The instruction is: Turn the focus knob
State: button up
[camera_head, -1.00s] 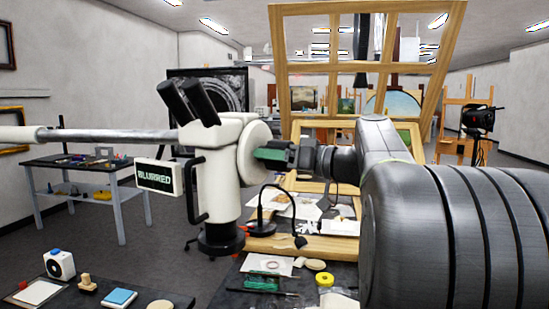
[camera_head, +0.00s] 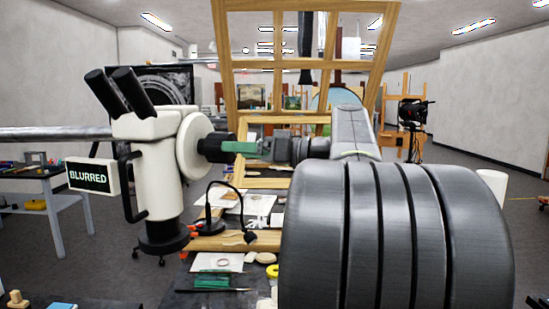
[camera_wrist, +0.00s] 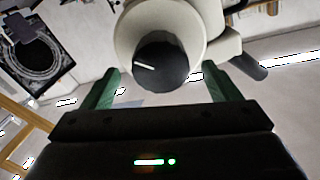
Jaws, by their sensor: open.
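A white microscope (camera_head: 158,185) with black eyepieces stands left of centre in the head view. Its sign (camera_head: 88,177) reads "BLURRED". The black focus knob (camera_head: 209,147) sticks out to the right from a pale round housing (camera_head: 190,147). In the wrist view the knob (camera_wrist: 161,70) faces me, with a white line pointing to the upper left. My gripper (camera_head: 226,147) has green fingers near the knob's outer end. In the wrist view my gripper (camera_wrist: 160,66) is open, one finger on each side of the knob, with gaps visible on both sides. Contact does not show.
A desk lamp (camera_head: 208,222), papers (camera_head: 216,262) and tools lie on the worktable below. A wooden easel frame (camera_head: 228,60) rises behind my arm. A side table (camera_head: 45,190) stands at the left, and a camera on a stand (camera_head: 412,112) at the right.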

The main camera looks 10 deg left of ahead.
aim_at(216, 147)
jog(key=d+b, duration=0.1)
jog(key=d, duration=0.6)
jog(key=shift+s, duration=0.1)
dwell(1.6)
jog(key=d+p, duration=0.1)
jog(key=p, duration=0.6)
jog(key=shift+d+r, duration=0.1)
jog(key=shift+r, duration=0.3)
jog(key=a+p, duration=0.2)
jog(key=a, duration=0.4)
jog(key=a+p, duration=0.2)
jog(key=a, duration=0.4)
jog(key=shift+w+a, duration=0.2)
jog(key=shift+a, duration=0.15)
jog(key=shift+a+f, duration=0.15)
jog(key=shift+a, duration=0.4)
jog(key=shift+c, duration=0.4)
